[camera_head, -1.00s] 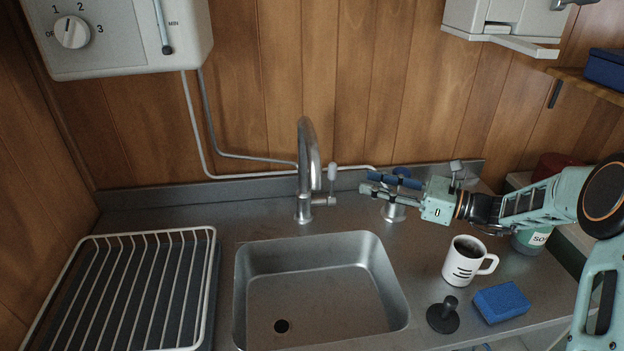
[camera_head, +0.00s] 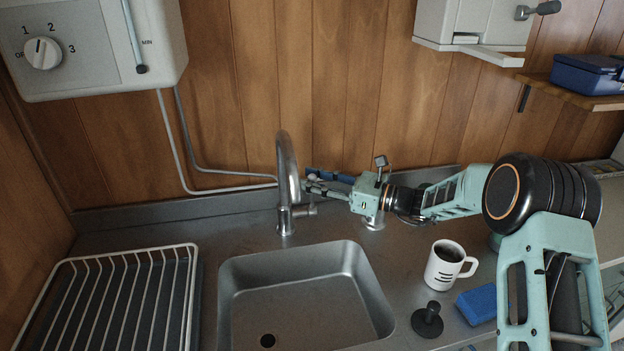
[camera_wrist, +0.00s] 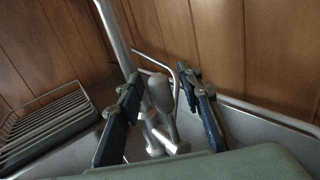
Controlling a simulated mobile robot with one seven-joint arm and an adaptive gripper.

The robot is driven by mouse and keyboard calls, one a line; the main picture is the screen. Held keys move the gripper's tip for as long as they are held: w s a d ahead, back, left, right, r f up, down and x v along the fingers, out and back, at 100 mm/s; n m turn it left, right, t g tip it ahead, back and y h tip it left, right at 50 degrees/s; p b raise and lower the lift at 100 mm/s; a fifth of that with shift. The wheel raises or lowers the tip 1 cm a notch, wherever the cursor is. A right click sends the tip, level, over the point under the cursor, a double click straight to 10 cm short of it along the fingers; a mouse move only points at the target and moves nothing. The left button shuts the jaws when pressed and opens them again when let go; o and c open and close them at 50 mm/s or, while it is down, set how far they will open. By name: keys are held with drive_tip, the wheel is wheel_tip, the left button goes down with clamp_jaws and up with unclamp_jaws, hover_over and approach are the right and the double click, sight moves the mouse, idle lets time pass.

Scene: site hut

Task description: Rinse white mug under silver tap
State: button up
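The white mug (camera_head: 441,268) stands upright on the counter right of the sink, with dark markings, its handle to the right and something dark inside. The silver tap (camera_head: 285,180) rises behind the sink (camera_head: 300,290) with its spout over the basin; no water shows. In the wrist view its spout (camera_wrist: 113,38) is at upper left, and its pale-tipped lever (camera_wrist: 160,92) appears between my fingers. My gripper (camera_head: 308,181) is open beside the tap's lever; it also shows in the wrist view (camera_wrist: 161,84). Contact with the lever cannot be told. The fingers mostly hide the lever in the head view.
A wire dish rack (camera_head: 120,258) stands left of the sink. A blue sponge (camera_head: 477,304) and a black plug (camera_head: 428,320) lie by the mug. A heater (camera_head: 95,75) and a white dispenser (camera_head: 470,28) hang on the wall. A shelf (camera_head: 560,94) holds a blue box (camera_head: 585,76).

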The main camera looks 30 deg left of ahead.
clamp_jaws()
idle(0.4)
drive_tip(key=shift+s+d+f+n+b, duration=0.25)
drive_tip(key=shift+d+n+b, duration=0.05)
drive_tip(key=shift+b, duration=0.75)
drive_tip(key=shift+s+d+r+n+y+b, duration=0.2)
drive_tip(key=shift+s+n+y+b, duration=0.1)
drive_tip(key=shift+y+b, duration=0.15)
unclamp_jaws()
